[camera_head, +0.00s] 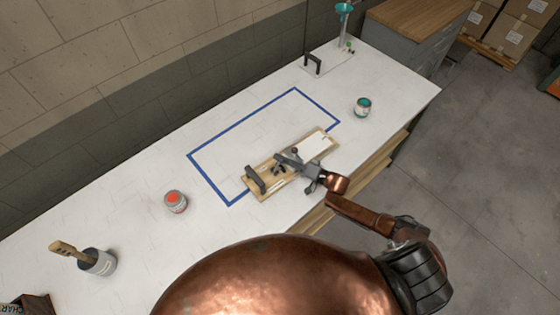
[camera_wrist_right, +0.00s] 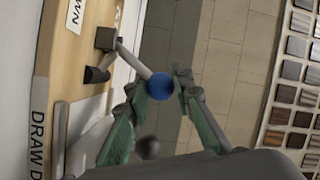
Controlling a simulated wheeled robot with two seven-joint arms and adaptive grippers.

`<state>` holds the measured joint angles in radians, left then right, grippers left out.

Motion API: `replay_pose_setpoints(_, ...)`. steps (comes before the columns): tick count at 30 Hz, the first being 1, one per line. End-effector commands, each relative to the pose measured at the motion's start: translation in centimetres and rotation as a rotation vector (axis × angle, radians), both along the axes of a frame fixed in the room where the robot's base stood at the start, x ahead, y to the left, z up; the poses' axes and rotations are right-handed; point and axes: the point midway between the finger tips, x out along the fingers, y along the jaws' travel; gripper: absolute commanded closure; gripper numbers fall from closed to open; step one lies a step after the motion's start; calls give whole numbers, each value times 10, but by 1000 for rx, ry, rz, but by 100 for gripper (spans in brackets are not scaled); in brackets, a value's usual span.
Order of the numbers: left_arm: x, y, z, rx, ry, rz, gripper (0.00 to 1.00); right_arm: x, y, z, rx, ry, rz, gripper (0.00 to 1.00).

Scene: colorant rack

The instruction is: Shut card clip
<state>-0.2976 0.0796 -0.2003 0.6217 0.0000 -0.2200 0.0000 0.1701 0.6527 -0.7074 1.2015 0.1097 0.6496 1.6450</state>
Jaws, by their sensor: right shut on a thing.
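The card clip (camera_wrist_right: 103,40) is a dark block with a silver lever that ends in a blue ball knob (camera_wrist_right: 160,85). It is mounted on the light wooden board (camera_head: 265,187) on the white table. My right gripper (camera_wrist_right: 162,90) is shut on the blue knob, with its green-grey fingers on either side of it. In the head view my right gripper (camera_head: 287,160) reaches over the board's middle and hides much of the clip. A white card (camera_head: 316,145) lies on the board's right part. My left gripper is not in view.
A black handle (camera_head: 256,180) stands on the board's left end. A blue outlined rectangle (camera_head: 222,146) marks the table behind it. A red-topped can (camera_head: 175,201), a teal-topped can (camera_head: 362,107) and a brush pot (camera_head: 97,262) stand apart. The table left of the rectangle has free room.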

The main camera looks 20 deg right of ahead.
Motion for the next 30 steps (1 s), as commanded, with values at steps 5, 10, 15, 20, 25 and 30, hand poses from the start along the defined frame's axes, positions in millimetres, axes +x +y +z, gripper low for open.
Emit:
replay_pose_setpoints(5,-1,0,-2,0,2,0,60,0,-1,-2,10,5,-1,100)
replay_pose_setpoints(10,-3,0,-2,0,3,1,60,0,-1,-1,11,6,-1,100)
replay_pose_setpoints(15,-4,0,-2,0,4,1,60,0,-1,-1,10,6,0,78)
replay_pose_setpoints(20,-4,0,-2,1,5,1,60,0,-1,-1,11,6,0,70)
replay_pose_setpoints(25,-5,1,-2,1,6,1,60,0,0,-1,12,5,0,70)
replay_pose_setpoints(30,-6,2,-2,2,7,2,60,-6,-7,-1,11,5,-1,70)
